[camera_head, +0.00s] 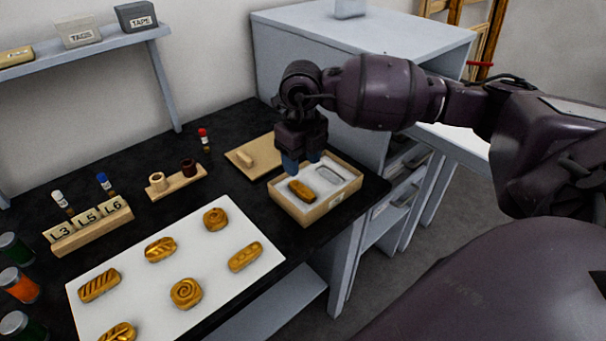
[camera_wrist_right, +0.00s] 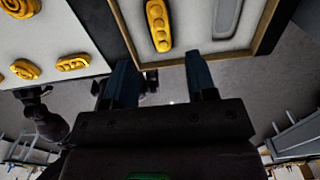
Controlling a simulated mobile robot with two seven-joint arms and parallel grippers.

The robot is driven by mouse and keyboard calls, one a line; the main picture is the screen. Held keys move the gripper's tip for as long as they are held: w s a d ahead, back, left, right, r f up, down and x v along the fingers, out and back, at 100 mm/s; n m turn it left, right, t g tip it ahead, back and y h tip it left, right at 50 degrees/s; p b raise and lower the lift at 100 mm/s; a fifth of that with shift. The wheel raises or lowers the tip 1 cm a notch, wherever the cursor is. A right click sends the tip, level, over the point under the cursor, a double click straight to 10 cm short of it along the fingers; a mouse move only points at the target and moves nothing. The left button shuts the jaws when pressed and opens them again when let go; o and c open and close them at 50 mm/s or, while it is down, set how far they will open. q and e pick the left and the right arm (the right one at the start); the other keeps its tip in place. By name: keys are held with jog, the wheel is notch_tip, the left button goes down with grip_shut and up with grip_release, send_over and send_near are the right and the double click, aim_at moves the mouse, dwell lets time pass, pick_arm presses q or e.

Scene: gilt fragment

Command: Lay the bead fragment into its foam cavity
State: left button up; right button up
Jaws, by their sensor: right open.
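An open wooden box (camera_head: 291,213) with pale foam (camera_wrist_right: 195,47) holds a golden fragment with a row of raised oval beads (camera_head: 301,190). The fragment also shows in the right wrist view (camera_wrist_right: 158,25). It lies on the left side of the foam; how deep it sits is unclear. Beside it on the right is an empty long foam cavity (camera_head: 329,174). My right gripper (camera_head: 302,161) is open, its blue fingers over the box's back part and apart from the fragment. A dark arm part at the left of the right wrist view is probably my left arm; its fingers are unclear.
A white mat (camera_head: 130,262) left of the box carries several golden fragments, one of them beaded (camera_head: 244,257). A wooden lid (camera_head: 243,167) lies behind the box. A wooden vial holder (camera_head: 178,185) and labelled blocks (camera_head: 88,222) stand further left. The dark table ends right of the box.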

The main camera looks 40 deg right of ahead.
jog(key=shift+r, duration=2.7)
jog(key=shift+f, duration=0.1)
